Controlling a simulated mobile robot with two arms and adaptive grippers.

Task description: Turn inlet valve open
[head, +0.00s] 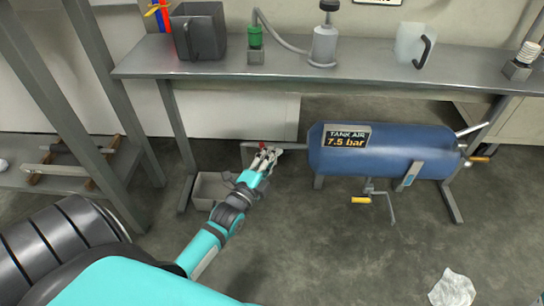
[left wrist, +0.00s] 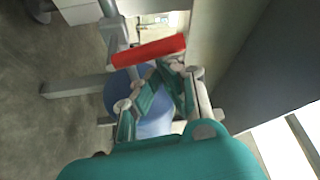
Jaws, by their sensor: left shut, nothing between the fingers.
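The blue air tank (head: 380,158) lies under the bench and carries a label reading "TANK AIR 7.5 bar". A grey pipe leaves its left end, with a small red valve handle (head: 263,146) on it. My left gripper (head: 265,158) is at that handle, its fingers shut with nothing between them. In the left wrist view the red handle (left wrist: 148,51) lies just beyond the fingertips (left wrist: 165,72), crosswise and slightly tilted. The blue tank end (left wrist: 150,110) shows behind the fingers. I cannot tell whether the fingers touch the handle. My right gripper is not in view.
A grey bin (head: 208,190) stands under the bench (head: 290,66). Crumpled paper (head: 452,290) lies on the floor, which is otherwise clear in front.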

